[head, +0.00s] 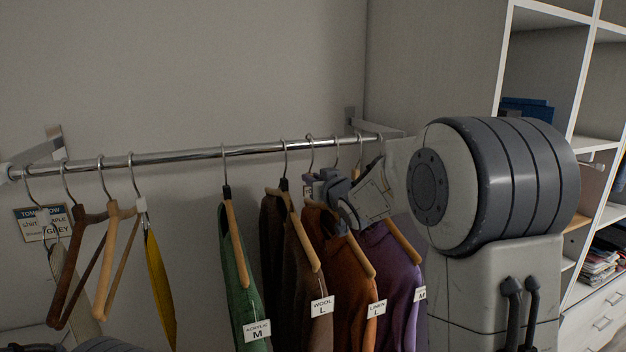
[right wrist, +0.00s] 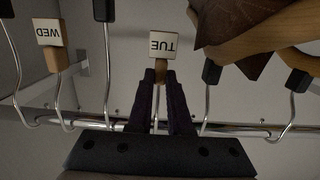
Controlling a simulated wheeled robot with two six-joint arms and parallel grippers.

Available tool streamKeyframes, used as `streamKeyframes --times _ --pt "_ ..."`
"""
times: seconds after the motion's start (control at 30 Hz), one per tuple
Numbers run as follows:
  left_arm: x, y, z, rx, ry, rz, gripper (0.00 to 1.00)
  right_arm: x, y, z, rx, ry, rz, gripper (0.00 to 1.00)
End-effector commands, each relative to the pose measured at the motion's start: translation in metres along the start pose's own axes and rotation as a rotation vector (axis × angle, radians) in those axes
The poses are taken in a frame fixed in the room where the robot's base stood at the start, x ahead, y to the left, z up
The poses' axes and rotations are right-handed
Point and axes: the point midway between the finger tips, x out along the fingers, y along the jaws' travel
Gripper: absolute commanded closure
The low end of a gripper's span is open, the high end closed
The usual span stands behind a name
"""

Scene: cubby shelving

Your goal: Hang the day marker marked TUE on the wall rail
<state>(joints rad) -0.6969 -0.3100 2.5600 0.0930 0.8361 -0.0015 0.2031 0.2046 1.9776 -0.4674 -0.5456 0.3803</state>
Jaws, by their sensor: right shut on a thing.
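The TUE marker (right wrist: 163,44) shows in the right wrist view as a white face with black letters, upside down in the picture. My right gripper (right wrist: 161,76) is shut on the marker just behind its face. A thin metal hook stem shows between the fingers and reaches toward the rail (right wrist: 270,129); I cannot tell whether it rests on it. In the head view my right gripper (head: 330,190) is among the garments just below the right part of the wall rail (head: 190,154), and the TUE face cannot be made out. My left gripper is not in view.
A WED marker (right wrist: 49,33) hangs near TUE in the wrist view. Green (head: 236,270), orange (head: 345,270) and purple (head: 398,270) garments hang close around my right gripper. Wooden hangers (head: 113,235) and a sign (head: 42,224) are at the left. The rail is bare between the left hangers and the green garment.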

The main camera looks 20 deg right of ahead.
Motion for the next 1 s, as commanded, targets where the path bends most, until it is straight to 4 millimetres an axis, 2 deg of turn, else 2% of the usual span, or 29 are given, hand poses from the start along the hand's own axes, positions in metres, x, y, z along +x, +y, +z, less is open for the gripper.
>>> streamKeyframes --times 0.03,0.1,0.4,0.53,0.8,1.0 --pt "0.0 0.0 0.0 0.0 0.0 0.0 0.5 0.0 0.0 0.0 0.0 0.0 0.0 0.71" --pt "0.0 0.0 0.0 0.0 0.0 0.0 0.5 0.0 0.0 0.0 0.0 0.0 0.0 0.48" --pt "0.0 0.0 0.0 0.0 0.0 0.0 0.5 -0.001 0.0 0.0 0.0 0.0 0.0 0.48" --pt "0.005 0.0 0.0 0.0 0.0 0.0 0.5 -0.008 0.0 0.001 -0.001 0.001 0.001 0.48" --pt "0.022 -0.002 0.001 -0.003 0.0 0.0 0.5 -0.056 0.001 0.002 -0.002 0.003 0.002 0.48" --pt "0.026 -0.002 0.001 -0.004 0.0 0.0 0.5 -0.089 0.001 0.0 -0.002 0.002 0.002 0.48"
